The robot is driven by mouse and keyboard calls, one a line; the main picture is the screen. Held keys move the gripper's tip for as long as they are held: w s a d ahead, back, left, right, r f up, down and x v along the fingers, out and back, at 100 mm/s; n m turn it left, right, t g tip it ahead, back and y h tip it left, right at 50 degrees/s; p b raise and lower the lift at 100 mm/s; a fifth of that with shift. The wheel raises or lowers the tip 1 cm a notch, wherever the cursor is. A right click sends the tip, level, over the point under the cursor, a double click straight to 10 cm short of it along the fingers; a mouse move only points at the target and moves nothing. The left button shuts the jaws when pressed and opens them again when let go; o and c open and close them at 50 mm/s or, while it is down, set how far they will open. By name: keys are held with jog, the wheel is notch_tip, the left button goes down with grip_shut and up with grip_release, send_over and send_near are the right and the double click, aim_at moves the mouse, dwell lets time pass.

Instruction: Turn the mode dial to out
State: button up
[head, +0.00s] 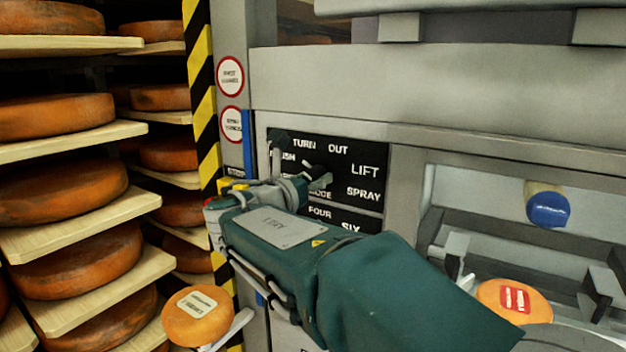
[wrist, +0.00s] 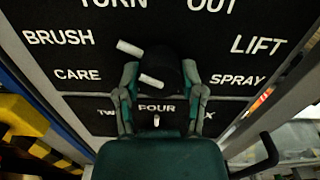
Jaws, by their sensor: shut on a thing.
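The mode dial is a black knob (wrist: 162,66) on a black panel (wrist: 70,55) with white words. In the wrist view, TURN and OUT stand above it, BRUSH and CARE to its left, LIFT and SPRAY to its right. Two short white bars show at the knob's left and front, both slanting up to the left; I cannot tell for certain which word the dial points at. My gripper (wrist: 160,72) has a finger on each side of the knob and is shut on it. In the head view, my gripper (head: 304,184) reaches the knob (head: 317,172), partly covering the panel's lower left words.
A second dial panel (head: 346,219) with FOUR and SIX lies just below. Shelves of orange cheese wheels (head: 62,187) stand left, behind a yellow-black striped post (head: 204,95). A blue-ended knob (head: 548,208) and a red-labelled cheese (head: 513,302) are at right.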

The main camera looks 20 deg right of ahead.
jog(key=m, duration=0.4)
jog(key=shift+w, duration=0.1)
jog(key=m, duration=0.4)
jog(key=shift+m, duration=0.3)
jog(key=m, duration=0.4)
jog(key=shift+a, duration=0.1)
jog(key=shift+m, duration=1.9)
jog(key=shift+f, duration=0.1)
jog(key=o, duration=1.1)
jog(key=shift+w, duration=0.1)
jog(key=shift+o, duration=0.2)
